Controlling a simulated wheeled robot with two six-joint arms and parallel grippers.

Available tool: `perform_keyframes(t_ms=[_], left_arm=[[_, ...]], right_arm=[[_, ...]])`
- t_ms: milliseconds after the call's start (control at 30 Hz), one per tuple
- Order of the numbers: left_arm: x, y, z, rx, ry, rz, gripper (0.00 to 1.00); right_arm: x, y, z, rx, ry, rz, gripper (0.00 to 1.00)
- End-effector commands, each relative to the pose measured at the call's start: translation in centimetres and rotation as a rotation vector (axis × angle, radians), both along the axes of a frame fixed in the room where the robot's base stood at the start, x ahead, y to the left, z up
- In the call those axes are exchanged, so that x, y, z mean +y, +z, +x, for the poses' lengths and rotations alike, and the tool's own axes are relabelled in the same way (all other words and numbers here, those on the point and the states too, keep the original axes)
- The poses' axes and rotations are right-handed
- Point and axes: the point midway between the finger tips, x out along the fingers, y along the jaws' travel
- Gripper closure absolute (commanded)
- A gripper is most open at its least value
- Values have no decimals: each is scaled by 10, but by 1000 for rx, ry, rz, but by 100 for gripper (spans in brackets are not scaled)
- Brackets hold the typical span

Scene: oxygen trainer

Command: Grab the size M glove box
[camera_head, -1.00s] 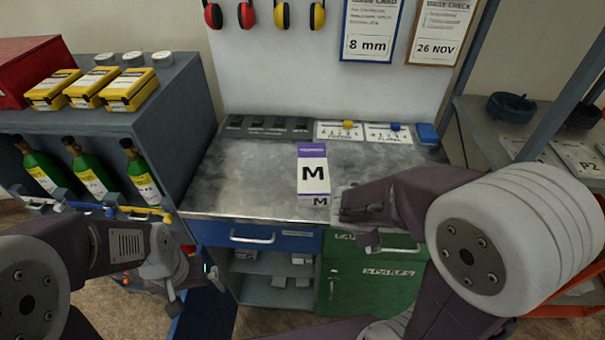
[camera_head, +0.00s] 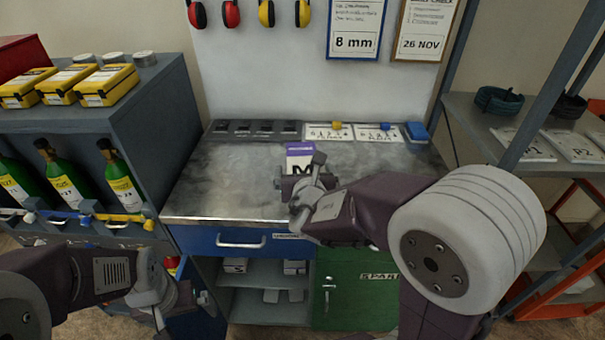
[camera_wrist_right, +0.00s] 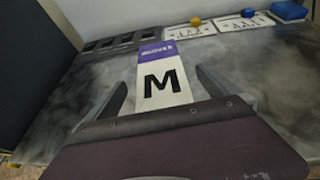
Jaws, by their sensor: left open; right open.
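The size M glove box (camera_head: 300,155), white with a purple end and a black M, lies on the grey metal worktop. In the head view my right gripper covers its near part. In the right wrist view the box (camera_wrist_right: 163,78) lies ahead between the two open fingers of my right gripper (camera_wrist_right: 165,92). I cannot tell whether a finger touches it. My right gripper (camera_head: 302,185) is open in the head view. My left gripper (camera_head: 185,305) is open and empty, low at the left, beside the cabinet front.
Dark trays and white cards with yellow and blue knobs (camera_head: 335,127) line the worktop's back edge. A blue block (camera_head: 416,132) sits at the back right. Green bottles (camera_head: 120,178) and yellow cases (camera_head: 105,85) are on the left shelf. The worktop left of the box is clear.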

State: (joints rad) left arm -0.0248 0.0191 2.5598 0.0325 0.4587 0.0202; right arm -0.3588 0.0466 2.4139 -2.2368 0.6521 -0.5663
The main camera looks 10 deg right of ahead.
Motion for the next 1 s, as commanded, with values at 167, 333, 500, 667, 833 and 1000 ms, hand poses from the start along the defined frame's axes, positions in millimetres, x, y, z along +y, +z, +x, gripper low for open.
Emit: perform_keyframes(t_ms=[167, 333, 500, 667, 833, 1000], left_arm=[[0, -6, 0, 0, 0, 0, 0], [0, -6, 0, 0, 0, 0, 0], [0, -6, 0, 0, 0, 0, 0], [0, -6, 0, 0, 0, 0, 0], [0, -6, 0, 0, 0, 0, 0], [0, -6, 0, 0, 0, 0, 0]], right_arm=[[-5, -20, 27, 3, -4, 0, 0], [-7, -24, 42, 1, -4, 1, 0], [-7, -24, 42, 1, -3, 1, 0], [-7, -24, 42, 1, -3, 1, 39], [-7, -24, 42, 2, -3, 1, 83], [-7, -23, 42, 0, -3, 1, 83]])
